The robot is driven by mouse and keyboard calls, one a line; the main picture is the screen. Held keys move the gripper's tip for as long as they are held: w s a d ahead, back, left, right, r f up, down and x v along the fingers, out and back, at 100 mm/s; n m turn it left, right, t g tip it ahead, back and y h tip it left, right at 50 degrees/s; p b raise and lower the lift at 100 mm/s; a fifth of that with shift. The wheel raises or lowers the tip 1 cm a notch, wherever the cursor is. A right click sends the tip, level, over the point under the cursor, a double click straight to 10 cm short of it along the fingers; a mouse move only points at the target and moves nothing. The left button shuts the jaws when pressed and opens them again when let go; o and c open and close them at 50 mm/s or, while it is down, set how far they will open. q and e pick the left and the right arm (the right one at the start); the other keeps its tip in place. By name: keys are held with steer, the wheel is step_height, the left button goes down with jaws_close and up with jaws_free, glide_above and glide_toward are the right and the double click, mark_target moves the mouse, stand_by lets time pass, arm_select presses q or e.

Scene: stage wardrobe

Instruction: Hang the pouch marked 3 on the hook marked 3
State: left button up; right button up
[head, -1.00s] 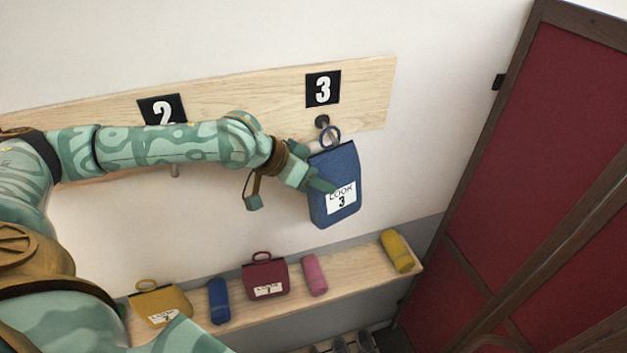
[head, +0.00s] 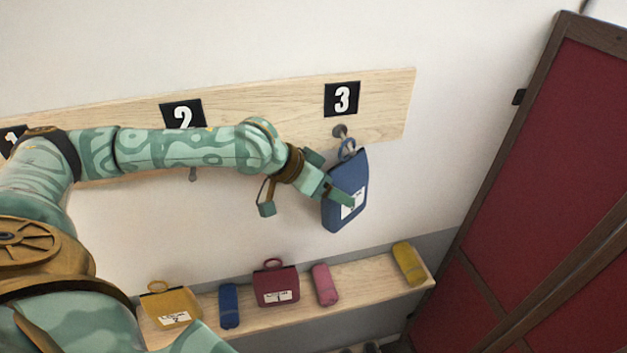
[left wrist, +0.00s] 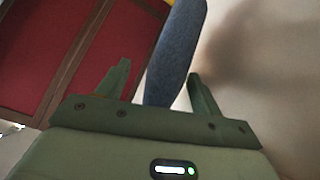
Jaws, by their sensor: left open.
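The blue pouch marked 3 (head: 352,180) hangs below the hook marked 3 (head: 339,131). Its ring (head: 347,148) is at the hook and looks to be around it, though the exact contact is too small to tell. The pouch is tilted and turned partly side-on. My left gripper (head: 331,178) is open at the pouch's left side, one finger across its front. In the left wrist view, the pouch (left wrist: 172,55) stands between the spread fingers (left wrist: 160,88), apart from the left one and close to the right one. My right gripper is out of view.
The black 3 sign (head: 342,98) is on the wooden board (head: 385,105). Below, a shelf (head: 375,287) holds a yellow pouch (head: 168,305), a dark red pouch (head: 276,287) and several rolled cloths. A red panelled screen (head: 555,150) stands at the right.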

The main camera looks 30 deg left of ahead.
arm_select(q)
steer(key=v, duration=1.6)
steer(key=shift+r, duration=0.2)
